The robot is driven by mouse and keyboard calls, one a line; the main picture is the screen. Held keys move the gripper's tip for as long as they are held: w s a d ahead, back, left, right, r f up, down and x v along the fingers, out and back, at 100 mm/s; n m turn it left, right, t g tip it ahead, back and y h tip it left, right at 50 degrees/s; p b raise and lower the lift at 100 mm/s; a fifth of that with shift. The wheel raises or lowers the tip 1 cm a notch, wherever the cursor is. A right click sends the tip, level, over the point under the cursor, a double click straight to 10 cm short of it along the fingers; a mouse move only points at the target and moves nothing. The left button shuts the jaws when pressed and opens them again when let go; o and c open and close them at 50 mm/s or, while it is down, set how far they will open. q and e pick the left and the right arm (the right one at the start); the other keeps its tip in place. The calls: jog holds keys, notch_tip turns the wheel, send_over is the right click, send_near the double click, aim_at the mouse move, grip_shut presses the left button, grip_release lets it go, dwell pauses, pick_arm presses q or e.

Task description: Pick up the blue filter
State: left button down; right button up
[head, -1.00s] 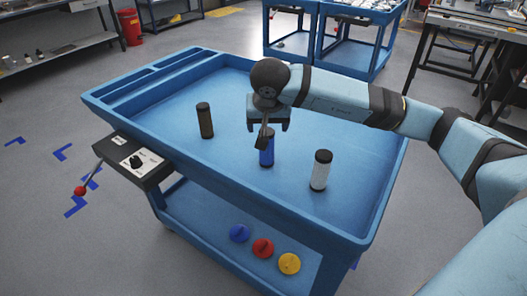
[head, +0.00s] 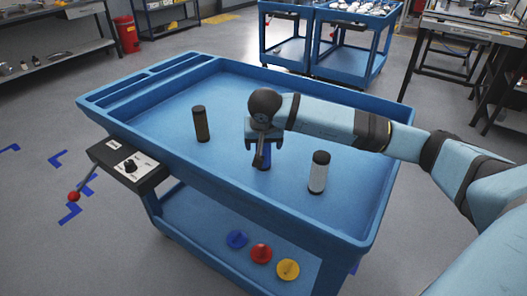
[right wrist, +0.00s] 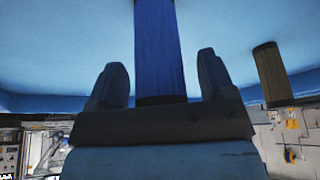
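The blue filter (head: 266,158) stands upright on the blue cart's top tray (head: 235,90), largely hidden behind my right gripper (head: 260,154) in the head view. In the right wrist view the blue filter (right wrist: 160,52), with a dark end, shows between the two fingers of my right gripper (right wrist: 161,72). The fingers are apart, with a visible gap on each side of the filter, so the gripper is open around it. My left gripper is not in view.
A dark brown filter (head: 201,124) stands to the left and a white filter (head: 318,172) to the right on the tray. A control box (head: 130,165) with a red-knobbed lever is on the cart's left side. Blue, red and yellow discs (head: 262,253) lie on the lower shelf.

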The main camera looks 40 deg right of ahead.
jog(key=c, duration=1)
